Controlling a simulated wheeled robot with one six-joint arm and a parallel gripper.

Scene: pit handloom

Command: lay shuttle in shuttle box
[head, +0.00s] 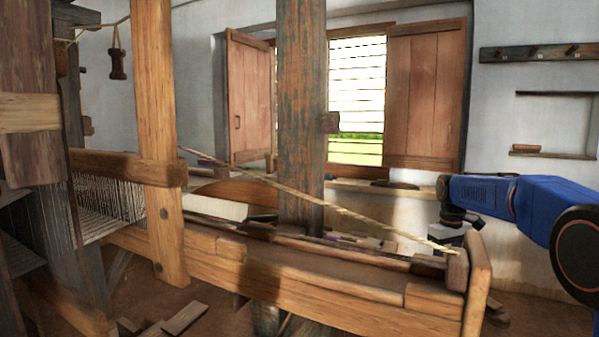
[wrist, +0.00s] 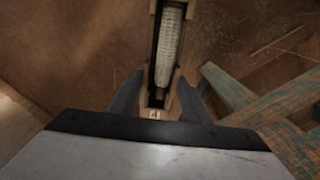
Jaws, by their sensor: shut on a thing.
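In the wrist view, my gripper (wrist: 158,103) is shut on the shuttle (wrist: 167,52), a narrow wooden body with a pale ribbed yarn bobbin in its slot. The shuttle points away between the fingers, with brown earth floor below it. In the head view, the end of my blue arm reaches in from the right, behind the end post of the loom's long beam. The fingers and the shuttle are hidden or too small to make out there. The shuttle box (head: 432,298) appears to be the wooden trough at the beam's right end.
A rope (head: 330,209) slants down to the beam's right end post (head: 477,285). A thick weathered post (head: 300,120) and a lighter post (head: 158,140) stand along the loom. In the wrist view, crossed greenish timbers (wrist: 245,105) lie at the right. A shuttered window is behind.

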